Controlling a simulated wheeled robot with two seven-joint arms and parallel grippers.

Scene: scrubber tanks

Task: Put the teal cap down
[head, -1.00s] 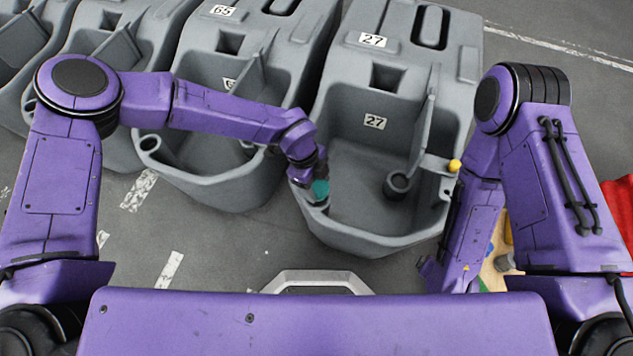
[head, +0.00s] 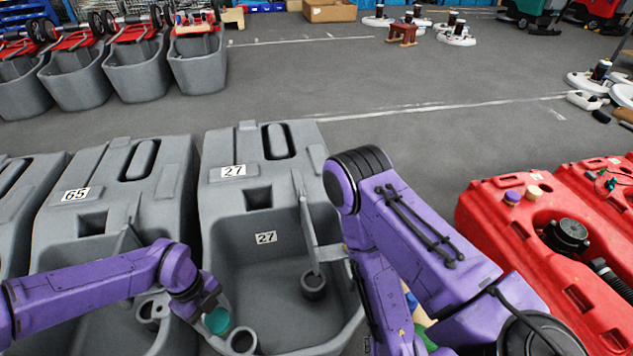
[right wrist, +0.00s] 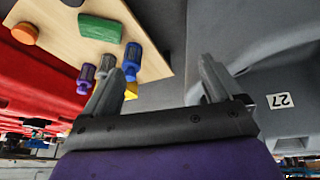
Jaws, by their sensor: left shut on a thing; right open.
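The teal cap (head: 217,321) is held in my left gripper (head: 209,309), which is shut on it. The cap is beside and left of the open round neck (head: 242,341) at the near left corner of the grey tank marked 27 (head: 215,200). I cannot tell whether the cap touches anything below it. The neck's opening is uncovered. My right gripper (right wrist: 166,76) is open and empty in the right wrist view, between a wooden board (right wrist: 148,33) and the grey tank. In the head view my right arm hides it.
The board carries a green block (right wrist: 99,28), an orange cap (right wrist: 25,34) and several blue and purple pieces. Another grey tank marked 65 (head: 65,225) stands close on the left. Red tanks (head: 480,215) stand at the right. Open floor (head: 370,80) lies behind.

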